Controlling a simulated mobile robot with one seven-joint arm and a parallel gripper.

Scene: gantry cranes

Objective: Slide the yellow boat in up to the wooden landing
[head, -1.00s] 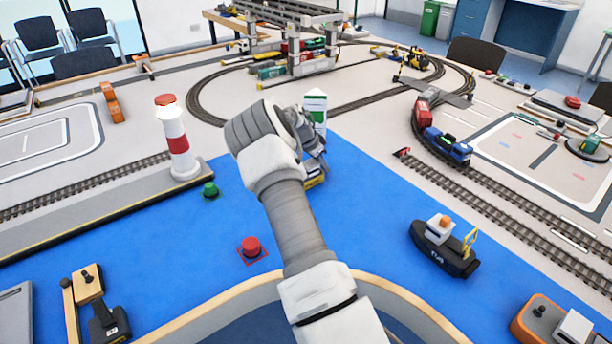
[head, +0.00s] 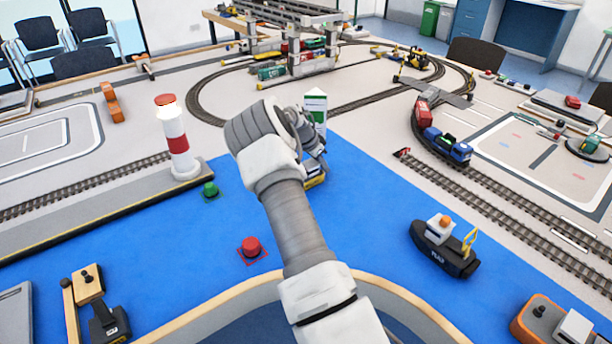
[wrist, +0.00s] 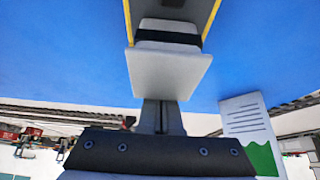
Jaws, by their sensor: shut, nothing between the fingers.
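The yellow boat (head: 316,178) is on the blue water surface, partly hidden behind my arm in the head view. Its yellow-edged hull (wrist: 212,18) and a grey part with a black band show at the top of the wrist view. My gripper (wrist: 162,104) is shut, with its narrow fingers at the near edge of that grey part. I cannot tell whether they touch it. In the head view my wrist hides most of the gripper.
A white and green sign (head: 315,108) stands close beyond my gripper. A red-and-white lighthouse (head: 177,140) stands left. Green (head: 210,191) and red (head: 251,246) buoys and a black boat (head: 443,250) are on the blue surface. Open blue lies between my arm and the black boat.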

